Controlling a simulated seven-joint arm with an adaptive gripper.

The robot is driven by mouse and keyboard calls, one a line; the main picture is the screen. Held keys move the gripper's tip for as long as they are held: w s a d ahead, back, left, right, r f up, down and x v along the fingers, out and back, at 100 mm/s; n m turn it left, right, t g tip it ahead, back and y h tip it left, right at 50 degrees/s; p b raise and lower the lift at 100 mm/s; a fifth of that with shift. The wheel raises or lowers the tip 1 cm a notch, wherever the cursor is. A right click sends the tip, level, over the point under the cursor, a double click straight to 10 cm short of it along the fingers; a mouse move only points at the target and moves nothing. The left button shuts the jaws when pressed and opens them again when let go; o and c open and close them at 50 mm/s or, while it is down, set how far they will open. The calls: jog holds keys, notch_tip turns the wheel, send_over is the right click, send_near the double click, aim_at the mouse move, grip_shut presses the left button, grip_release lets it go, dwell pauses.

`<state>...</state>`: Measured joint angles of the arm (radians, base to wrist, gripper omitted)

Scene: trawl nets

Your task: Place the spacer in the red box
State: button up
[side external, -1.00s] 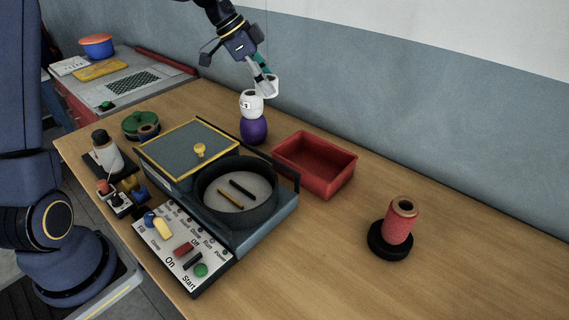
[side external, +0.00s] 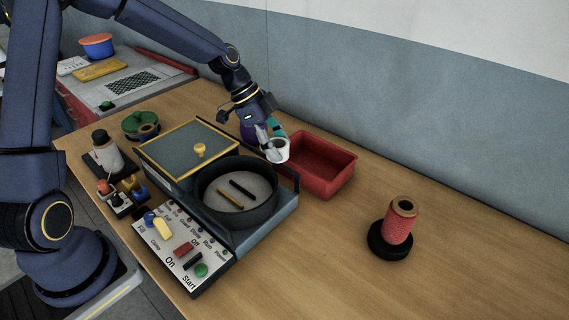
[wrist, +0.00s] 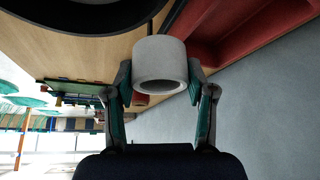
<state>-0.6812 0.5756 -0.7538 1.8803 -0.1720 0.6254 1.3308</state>
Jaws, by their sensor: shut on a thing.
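The spacer is a short, white, hollow cylinder (side external: 277,151), and it also shows in the wrist view (wrist: 160,62). My gripper (side external: 272,141) is shut on it, with one finger on each side of its wall in the wrist view (wrist: 160,76). The spacer is tilted and in the air at the left end of the red box (side external: 338,184). In the wrist view the red box (wrist: 222,28) lies behind the spacer and to its right. The visible part of the box floor is empty.
A machine with a round black pan (side external: 237,213) and a yellow-edged lid (side external: 180,146) stands left of the box. A purple object (side external: 248,133) is mostly hidden behind my gripper. A red spool (side external: 399,222) stands on a black base at right.

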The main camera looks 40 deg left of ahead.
jog(key=w+f, duration=0.3)
jog(key=w, duration=0.1)
jog(key=w+d+f, duration=0.1)
jog(key=w+f, duration=0.2)
jog(key=w, duration=0.2)
jog(key=w+f, duration=0.4)
jog(key=shift+w+d, duration=0.2)
jog(key=shift+w, duration=0.05)
jog(key=shift+f, duration=1.5)
jog(key=shift+f, duration=0.15)
jog(key=o, duration=1.1)
jog(key=shift+o, duration=0.2)
